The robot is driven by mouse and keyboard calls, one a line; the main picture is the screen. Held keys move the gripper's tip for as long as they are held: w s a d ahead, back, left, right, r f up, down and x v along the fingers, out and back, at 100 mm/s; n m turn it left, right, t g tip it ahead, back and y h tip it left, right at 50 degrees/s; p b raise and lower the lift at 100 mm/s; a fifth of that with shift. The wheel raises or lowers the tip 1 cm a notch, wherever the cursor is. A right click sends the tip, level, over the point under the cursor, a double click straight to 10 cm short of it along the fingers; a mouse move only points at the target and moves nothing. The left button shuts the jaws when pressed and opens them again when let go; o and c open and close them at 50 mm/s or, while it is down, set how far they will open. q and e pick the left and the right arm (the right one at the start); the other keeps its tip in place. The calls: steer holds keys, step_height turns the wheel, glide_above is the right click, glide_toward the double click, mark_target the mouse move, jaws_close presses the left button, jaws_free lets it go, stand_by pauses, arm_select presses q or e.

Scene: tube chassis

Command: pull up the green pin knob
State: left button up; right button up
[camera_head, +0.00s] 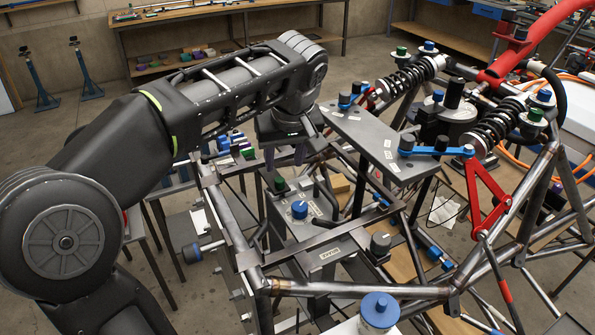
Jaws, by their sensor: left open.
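My left arm comes in from the left and its gripper (285,154) points down over the tube chassis (325,288). Its fingers are apart, with nothing visible between them. A small green knob (280,184) stands on the grey fixture just below and slightly left of the fingers, apart from them. Another green knob (249,153) shows left of the gripper. More green knobs sit by the upper shock absorber (402,50) and by the right shock absorber (536,114). Which of them is the pin knob I cannot tell. My right gripper is not in view.
A blue knob (299,209) stands close to the right of the near green knob. A grey plate (368,140) is right of the gripper. A large blue-topped cylinder (379,310) is at the front. Red links (485,190) and steel tubes crowd the right.

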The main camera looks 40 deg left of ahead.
mark_target(280, 181)
arm_select(q)
steer(key=x, duration=0.7)
steer(key=shift+a+f, duration=0.2)
steer(key=shift+f, duration=0.15)
steer(key=shift+c, duration=0.3)
jaws_close()
stand_by(1.1)
